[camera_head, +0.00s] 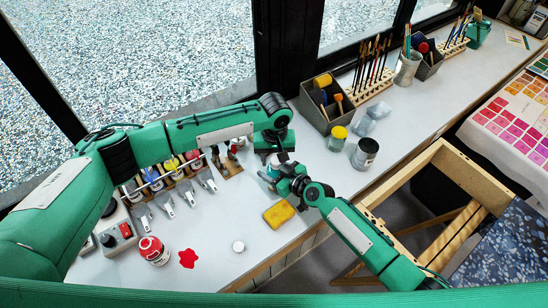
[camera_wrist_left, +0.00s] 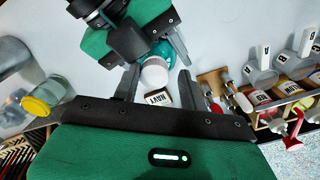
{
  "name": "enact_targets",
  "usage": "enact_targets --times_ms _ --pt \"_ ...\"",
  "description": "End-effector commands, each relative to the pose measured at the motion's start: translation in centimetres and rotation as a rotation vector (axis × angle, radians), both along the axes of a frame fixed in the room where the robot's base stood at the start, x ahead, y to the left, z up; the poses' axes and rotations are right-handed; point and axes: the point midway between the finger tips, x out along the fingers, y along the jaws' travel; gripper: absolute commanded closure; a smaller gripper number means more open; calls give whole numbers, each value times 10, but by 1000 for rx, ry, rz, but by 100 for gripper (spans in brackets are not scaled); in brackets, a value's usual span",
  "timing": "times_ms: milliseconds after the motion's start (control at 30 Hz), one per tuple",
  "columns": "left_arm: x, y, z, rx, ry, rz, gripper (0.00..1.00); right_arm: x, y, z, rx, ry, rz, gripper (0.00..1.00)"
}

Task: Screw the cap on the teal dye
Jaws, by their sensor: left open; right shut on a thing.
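The teal dye bottle (camera_wrist_left: 163,51) shows in the left wrist view with a round white top (camera_wrist_left: 155,73) facing the camera. My right gripper (camera_wrist_left: 145,50) is shut on it from the side. In the head view the bottle (camera_head: 271,172) is partly hidden between my two grippers, above the table. My left gripper (camera_head: 277,157) is over it, pointing down. In the left wrist view my left gripper's (camera_wrist_left: 156,82) fingers are open, one on each side of the white top, with gaps visible. I cannot tell how the top sits on the neck.
A rack of dye bottles (camera_head: 160,178) stands left. Jars (camera_head: 365,153) and a dark tool box (camera_head: 325,105) stand at the right.

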Motion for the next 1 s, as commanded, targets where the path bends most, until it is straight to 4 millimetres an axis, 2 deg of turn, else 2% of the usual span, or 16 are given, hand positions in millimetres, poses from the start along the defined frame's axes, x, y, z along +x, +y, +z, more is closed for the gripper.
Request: enact_targets --times_ms 267,633,1000 --pt "-1 -6 3 -11 -2 -5 50 -3 6 0 1 1 10 100" --pt "-1 -5 44 -11 -2 -5 50 -3 4 -1 0 3 7 100" --pt "0 -3 47 -6 -1 3 53 -2 2 -1 0 2 5 100"
